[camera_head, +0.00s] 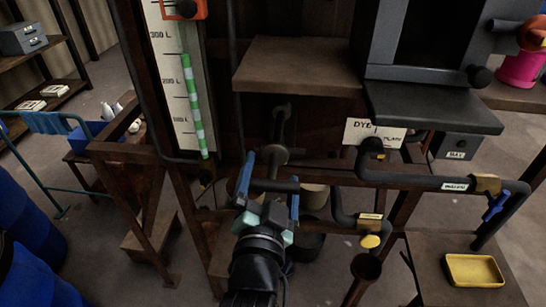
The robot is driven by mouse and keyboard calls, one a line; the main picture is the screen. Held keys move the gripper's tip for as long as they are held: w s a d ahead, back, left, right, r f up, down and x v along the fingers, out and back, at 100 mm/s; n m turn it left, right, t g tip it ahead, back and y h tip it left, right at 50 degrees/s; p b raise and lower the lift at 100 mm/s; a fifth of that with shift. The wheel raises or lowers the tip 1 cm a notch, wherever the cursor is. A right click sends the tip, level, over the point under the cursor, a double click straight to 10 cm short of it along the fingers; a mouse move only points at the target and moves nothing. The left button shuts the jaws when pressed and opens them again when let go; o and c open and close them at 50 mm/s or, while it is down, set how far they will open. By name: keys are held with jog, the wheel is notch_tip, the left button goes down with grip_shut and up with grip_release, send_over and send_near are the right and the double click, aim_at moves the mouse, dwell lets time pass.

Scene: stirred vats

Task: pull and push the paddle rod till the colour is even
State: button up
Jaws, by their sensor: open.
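A dark crossbar (275,186), which looks like the paddle rod's handle, lies level in front of a dark round fitting (274,155) on the rusty frame. My gripper (271,169) is open, with one blue finger at the left end of the crossbar and the other at its right end. The crossbar passes between the fingers; I cannot tell whether they touch it. A dark box with a black opening (415,35), possibly the vat's viewing side, stands at the upper right. The liquid and its colour do not show.
A white scale (180,85) with a green-striped tube stands at the left. A "DYE" plate (374,132), dark pipes (420,182) and a yellow tray (474,270) are at the right. Blue barrels (25,240) stand at the lower left. A brown shelf (297,66) overhangs the crossbar.

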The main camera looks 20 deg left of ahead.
jog(key=shift+p+x, duration=0.3)
jog(key=shift+x, duration=1)
grip_shut()
